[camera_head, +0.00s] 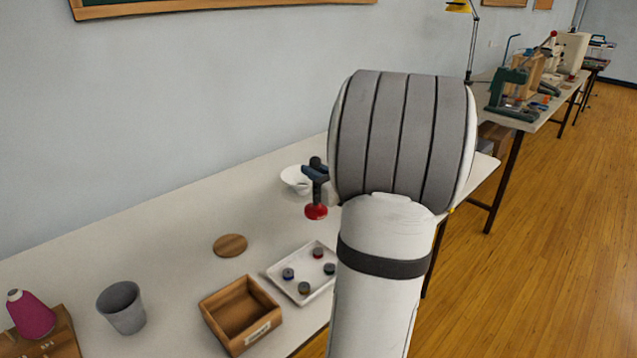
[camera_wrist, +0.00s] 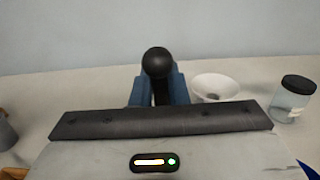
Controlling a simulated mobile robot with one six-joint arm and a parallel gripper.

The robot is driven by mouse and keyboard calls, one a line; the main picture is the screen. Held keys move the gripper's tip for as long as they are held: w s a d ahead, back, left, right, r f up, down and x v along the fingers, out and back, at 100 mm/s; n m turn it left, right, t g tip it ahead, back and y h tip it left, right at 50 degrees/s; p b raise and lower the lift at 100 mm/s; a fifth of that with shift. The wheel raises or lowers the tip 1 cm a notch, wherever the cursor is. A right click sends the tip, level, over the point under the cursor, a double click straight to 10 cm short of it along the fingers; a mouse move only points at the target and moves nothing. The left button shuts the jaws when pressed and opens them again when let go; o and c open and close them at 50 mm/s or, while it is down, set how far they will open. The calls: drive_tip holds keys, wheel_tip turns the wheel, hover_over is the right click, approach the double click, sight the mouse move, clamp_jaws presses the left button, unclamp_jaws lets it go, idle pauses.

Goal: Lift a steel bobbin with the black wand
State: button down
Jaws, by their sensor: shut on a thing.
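My gripper (camera_head: 315,173) is shut on the black wand (camera_wrist: 158,62), whose round black top shows between the blue fingers in the wrist view. In the head view the wand stands about upright, with its red lower end (camera_head: 316,212) below the fingers. No bobbin shows on that end, and I cannot tell whether it touches the table. Several bobbins with differently coloured middles, such as a blue one (camera_head: 288,274) and a red one (camera_head: 318,252), sit apart on a white tray (camera_head: 272,271). My arm hides the tray's right side.
A wooden box (camera_head: 262,335) with a label stands left of the tray, near a wooden disc (camera_head: 230,245) and a grey cup (camera_head: 122,308). A white bowl (camera_wrist: 216,86) and a black-lidded jar (camera_wrist: 290,102) are right of the wand in the wrist view.

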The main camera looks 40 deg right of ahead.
drive_tip(key=s+a+f+n+y+b, duration=0.2)
drive_tip(key=s+f+y+b, duration=0.1)
drive_tip(key=f+b, duration=0.2)
drive_tip(key=shift+s+a+f+g, duration=0.15)
drive_tip(key=shift+s+f+g, duration=0.2)
drive_tip(key=shift+f, duration=0.95)
wheel_tip(320, 180, up, 7)
drive_tip(key=p, duration=0.5)
drive_tip(key=shift+p, duration=0.4)
idle(0.8)
